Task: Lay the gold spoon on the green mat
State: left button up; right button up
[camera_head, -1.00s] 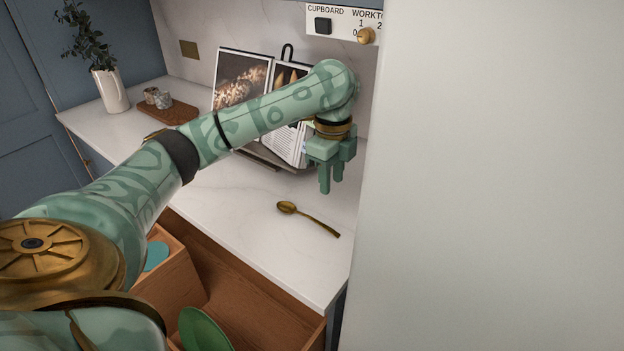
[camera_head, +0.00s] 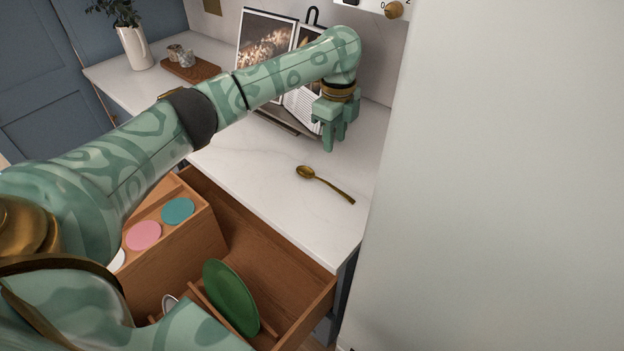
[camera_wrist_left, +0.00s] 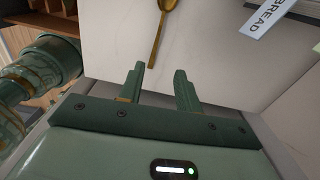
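The gold spoon (camera_head: 326,184) lies on the white marble worktop, its bowl toward the back left and its handle toward the front right. It also shows in the left wrist view (camera_wrist_left: 158,36), beyond the fingertips, partly cut off by the top edge. My left gripper (camera_head: 332,144) points down above the worktop, behind the spoon and apart from it. In the left wrist view its two fingers (camera_wrist_left: 158,78) are spread with nothing between them. I cannot make out a green mat in these views. My right gripper does not show.
An open wooden drawer (camera_head: 235,216) below the worktop holds a green plate (camera_head: 232,296) on edge, plus a pink disc (camera_head: 144,235) and a teal disc (camera_head: 178,211). An open book (camera_head: 265,48) stands behind my arm. A large pale panel (camera_head: 510,180) blocks the right.

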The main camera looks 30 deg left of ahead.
pick_arm(q)
jog(key=b, duration=0.3)
send_over(330, 184)
jog(key=f, duration=0.8)
jog(key=shift+w+d+f, duration=0.1)
jog(key=shift+w+f, duration=0.2)
jog(key=shift+f, duration=0.1)
jog(key=f+b, duration=0.2)
jog(key=f, duration=0.1)
jog(key=f+b, duration=0.1)
jog(key=f, duration=0.1)
jog(key=shift+s+f, duration=0.25)
jog(key=shift+s, duration=0.1)
jog(key=shift+r, duration=0.15)
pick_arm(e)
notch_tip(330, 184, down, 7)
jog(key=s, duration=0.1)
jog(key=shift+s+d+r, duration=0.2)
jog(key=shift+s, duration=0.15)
pick_arm(q)
grip_shut()
